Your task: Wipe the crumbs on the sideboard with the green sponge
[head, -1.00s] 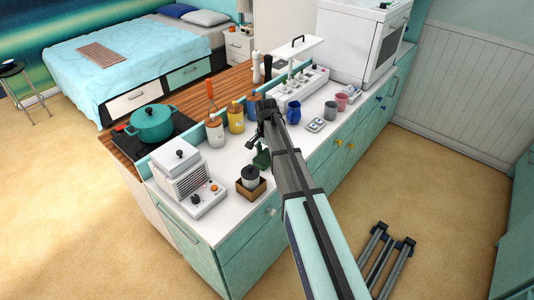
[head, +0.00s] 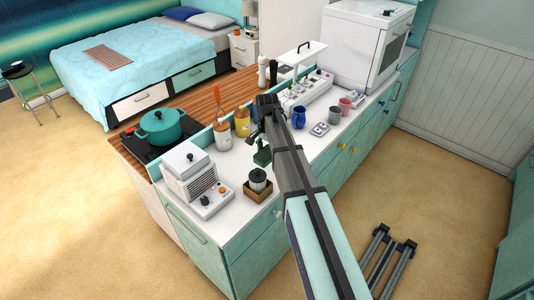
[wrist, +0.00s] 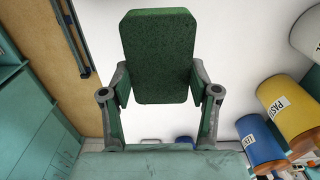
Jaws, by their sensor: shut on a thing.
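My gripper (wrist: 159,88) is shut on the green sponge (wrist: 158,50), with one finger at each side of it in the wrist view. In the head view the sponge (head: 262,156) shows small and dark green beside my arm, over the white-topped teal sideboard (head: 236,164). I cannot tell whether it touches the top. I make out no crumbs in either view; my arm hides part of the top.
A white appliance (head: 188,166) and a wooden box with a jar (head: 258,178) stand left of and in front of the sponge. Labelled canisters (head: 223,134) line the back. A blue jug (head: 299,117) and cups (head: 334,114) stand to the right.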

